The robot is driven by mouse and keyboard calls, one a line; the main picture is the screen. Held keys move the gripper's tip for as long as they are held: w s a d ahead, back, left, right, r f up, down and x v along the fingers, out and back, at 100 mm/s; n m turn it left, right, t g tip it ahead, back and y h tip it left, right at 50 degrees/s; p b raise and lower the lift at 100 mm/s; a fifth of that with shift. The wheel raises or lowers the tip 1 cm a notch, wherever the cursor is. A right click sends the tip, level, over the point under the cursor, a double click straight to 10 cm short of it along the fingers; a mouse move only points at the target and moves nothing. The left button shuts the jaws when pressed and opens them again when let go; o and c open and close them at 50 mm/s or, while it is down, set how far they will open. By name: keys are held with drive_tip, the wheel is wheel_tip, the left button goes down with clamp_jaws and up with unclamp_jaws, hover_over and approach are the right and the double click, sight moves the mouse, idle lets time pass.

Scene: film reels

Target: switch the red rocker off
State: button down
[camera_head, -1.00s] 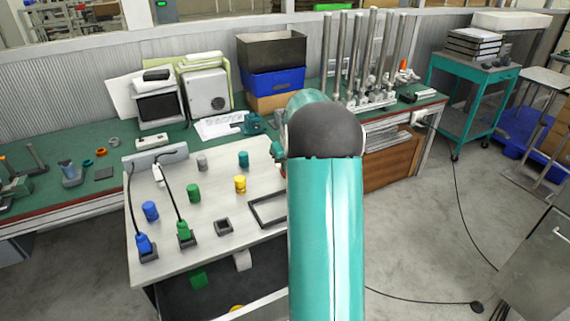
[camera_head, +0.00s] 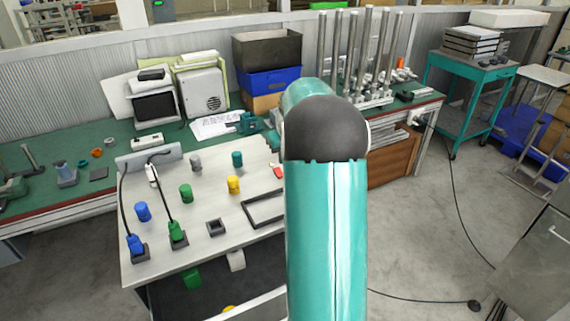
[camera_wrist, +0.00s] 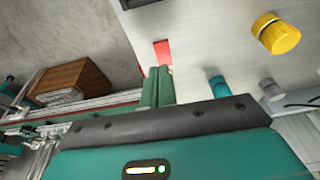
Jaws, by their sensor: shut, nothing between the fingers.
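The red rocker (camera_wrist: 162,51) shows in the wrist view as a small flat red rectangle on the light grey board, just beyond my fingertips. In the head view the red rocker (camera_head: 278,171) shows only in part, at the board's right side beside my teal arm. My gripper (camera_wrist: 158,72) shows in the wrist view with its two green fingers together and nothing between them. Its tips point at the rocker's near end; I cannot tell whether they touch it. In the head view my gripper is hidden behind my arm.
The board (camera_head: 205,235) also holds a yellow knob (camera_head: 234,185), a teal knob (camera_head: 237,159), a grey knob (camera_head: 195,163), a black frame (camera_head: 264,208) and blue (camera_head: 136,245) and green (camera_head: 178,233) plugs with black cables. Metal posts (camera_head: 360,55) stand on the bench behind.

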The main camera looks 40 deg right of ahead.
drive_tip(key=a+v, duration=0.1)
drive_tip(key=v, duration=0.8)
drive_tip(key=shift+s, duration=0.3)
drive_tip(key=shift+d, duration=0.15)
